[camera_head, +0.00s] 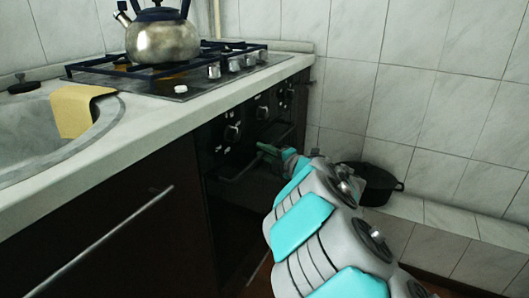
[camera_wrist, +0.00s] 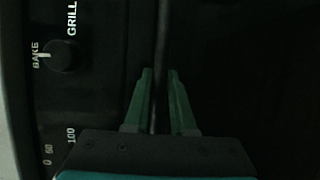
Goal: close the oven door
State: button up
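The oven (camera_head: 225,215) is the dark front under the counter, with its knobs along the top. Its door looks nearly upright; I cannot tell if it is fully shut. My gripper (camera_head: 268,150) is at the upper part of the oven front, below the knobs, in the head view. In the wrist view, its two green fingers (camera_wrist: 160,85) lie close on either side of a thin dark bar, the oven door handle (camera_wrist: 162,35). Little gap shows between bar and fingers, and they look shut on it. Dark surfaces hide the contact.
A kettle (camera_head: 162,40) stands on the gas hob (camera_head: 140,82) above the oven. A sink (camera_head: 30,135) with a yellow cloth (camera_head: 78,108) is at left. A black pot (camera_head: 376,184) sits on the tiled ledge (camera_head: 445,217) behind my arm. A dark cabinet (camera_head: 90,225) adjoins the oven.

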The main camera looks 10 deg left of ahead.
jog(key=shift+r, duration=0.1)
jog(key=v, duration=0.7)
jog(key=shift+s+d, duration=0.25)
jog(key=shift+d, duration=0.1)
